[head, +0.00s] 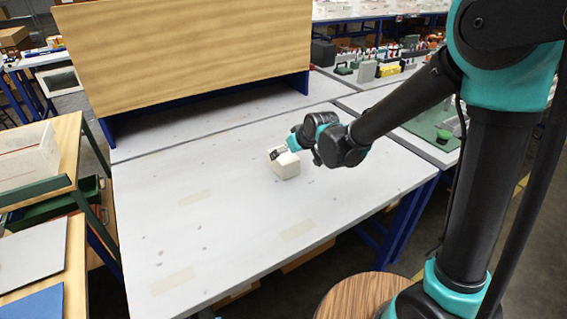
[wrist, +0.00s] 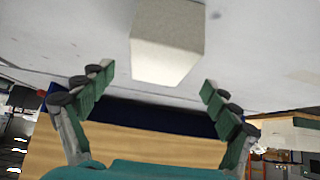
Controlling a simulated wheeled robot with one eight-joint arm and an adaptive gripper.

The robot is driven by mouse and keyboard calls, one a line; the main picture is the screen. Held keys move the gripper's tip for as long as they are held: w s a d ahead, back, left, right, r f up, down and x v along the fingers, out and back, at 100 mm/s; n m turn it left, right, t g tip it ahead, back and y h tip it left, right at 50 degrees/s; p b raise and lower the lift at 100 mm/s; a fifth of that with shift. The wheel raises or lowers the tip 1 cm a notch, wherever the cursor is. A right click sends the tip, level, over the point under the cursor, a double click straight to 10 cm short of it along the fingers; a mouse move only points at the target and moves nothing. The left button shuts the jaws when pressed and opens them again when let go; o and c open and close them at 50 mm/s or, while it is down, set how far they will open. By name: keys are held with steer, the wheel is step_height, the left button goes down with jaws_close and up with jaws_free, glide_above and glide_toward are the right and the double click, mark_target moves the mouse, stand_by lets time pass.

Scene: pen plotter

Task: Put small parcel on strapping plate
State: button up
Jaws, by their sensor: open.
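A small off-white box, which looks like the small parcel (head: 286,166), sits on the grey-white table (head: 215,240) right of its middle. In the wrist view the parcel (wrist: 167,48) shows at the top centre, just ahead of the fingertips and roughly lined up with the gap. My gripper (head: 279,151) is at the parcel's upper left in the head view, partly in front of it. In the wrist view my gripper (wrist: 159,79) has its green-padded fingers wide apart with nothing between them. I cannot tell which surface is the strapping plate.
A wooden panel (head: 185,50) on a blue frame stands along the table's back. At the left are a grey sheet (head: 32,258), a blue sheet (head: 35,304) and a white bin (head: 28,155). The table's front and left are clear. A round wooden stool (head: 350,297) stands in front.

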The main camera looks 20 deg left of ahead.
steer(key=shift+x, duration=4)
steer(key=shift+w, duration=0.1)
steer(key=c, duration=1.6)
steer(key=shift+r, duration=0.1)
steer(key=shift+c, duration=0.2)
